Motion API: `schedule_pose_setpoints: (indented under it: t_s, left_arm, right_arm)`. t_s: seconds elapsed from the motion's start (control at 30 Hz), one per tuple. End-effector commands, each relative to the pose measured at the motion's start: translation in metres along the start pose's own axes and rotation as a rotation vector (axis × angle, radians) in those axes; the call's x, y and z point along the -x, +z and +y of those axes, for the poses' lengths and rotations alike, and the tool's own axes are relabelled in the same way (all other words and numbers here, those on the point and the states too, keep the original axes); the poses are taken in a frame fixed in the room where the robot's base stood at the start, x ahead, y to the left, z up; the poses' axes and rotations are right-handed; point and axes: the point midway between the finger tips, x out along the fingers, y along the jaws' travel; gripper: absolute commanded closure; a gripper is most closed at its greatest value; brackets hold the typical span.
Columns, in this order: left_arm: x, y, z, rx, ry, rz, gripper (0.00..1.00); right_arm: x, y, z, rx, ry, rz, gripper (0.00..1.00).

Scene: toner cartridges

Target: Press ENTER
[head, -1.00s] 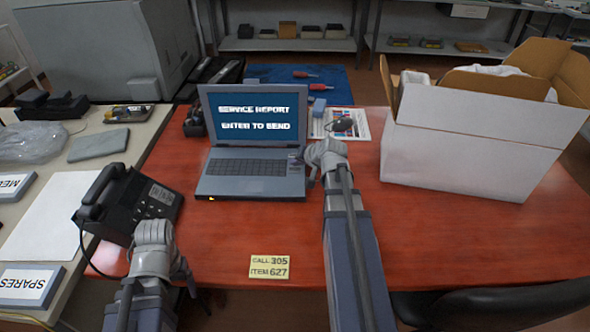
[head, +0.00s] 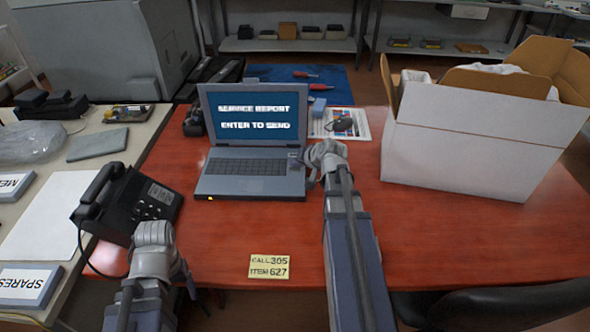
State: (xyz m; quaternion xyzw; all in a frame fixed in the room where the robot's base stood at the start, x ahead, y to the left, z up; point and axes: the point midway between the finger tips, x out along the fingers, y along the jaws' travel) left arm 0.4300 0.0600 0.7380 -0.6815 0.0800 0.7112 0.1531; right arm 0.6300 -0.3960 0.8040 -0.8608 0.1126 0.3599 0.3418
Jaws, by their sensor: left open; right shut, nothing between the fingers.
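A grey laptop (head: 253,187) stands open on the red table. Its screen (head: 253,116) reads "SERVICE REPORT" and "ENTER TO SEND". The keyboard (head: 250,167) faces me; single keys are too small to read. My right gripper (head: 306,168) is at the right edge of the keyboard, pointing down and left; it is shut and empty. I cannot tell whether its tips touch a key. My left gripper (head: 186,287) hangs near the table's front left, below the phone, mostly hidden behind its own wrist, and is open.
A black desk phone (head: 150,205) stands left of the laptop. A yellow note (head: 269,266) reads "CALL 305, ITEM 627". A large open white box (head: 470,150) fills the table's right side.

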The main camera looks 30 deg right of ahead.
Motion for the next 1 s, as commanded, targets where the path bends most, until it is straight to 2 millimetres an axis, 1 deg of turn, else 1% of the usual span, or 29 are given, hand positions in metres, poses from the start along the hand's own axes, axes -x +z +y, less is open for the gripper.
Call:
schedule_pose_setpoints:
  t_s: [0.77,1.0]
  left_arm:
    - [-0.0075,-0.0004,0.0007,0.000,0.000,0.000,0.21]
    - [-0.0069,-0.0004,0.0007,0.000,0.000,0.000,0.21]
  right_arm:
    - [-0.0053,0.0039,0.0038,0.000,0.000,0.000,1.00]
    - [-0.0048,0.0036,0.0035,0.000,0.000,0.000,1.00]
